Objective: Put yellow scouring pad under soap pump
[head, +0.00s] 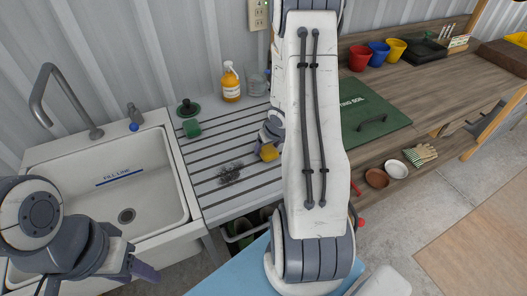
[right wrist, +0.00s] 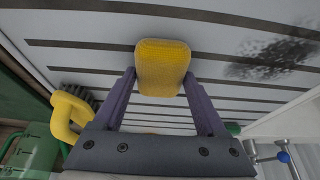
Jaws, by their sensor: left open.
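The yellow scouring pad (head: 268,153) is over the slatted drainboard beside the sink, and it shows large in the right wrist view (right wrist: 161,65). My right gripper (right wrist: 161,75) has a fingertip against each side of the pad and is shut on it. In the head view my right gripper (head: 268,141) is partly hidden by my own arm. The soap pump (head: 231,86), an orange bottle with a white top, stands upright at the back of the drainboard, apart from the pad. My left gripper (head: 138,269) is open and empty in front of the sink.
A clear jar (head: 256,85) stands right of the soap pump. Green items (head: 192,128) lie to its left. A dark smudge (head: 230,172) marks the drainboard. A yellow-handled brush (right wrist: 68,118) is near my right gripper. The white sink (head: 130,185) is at left.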

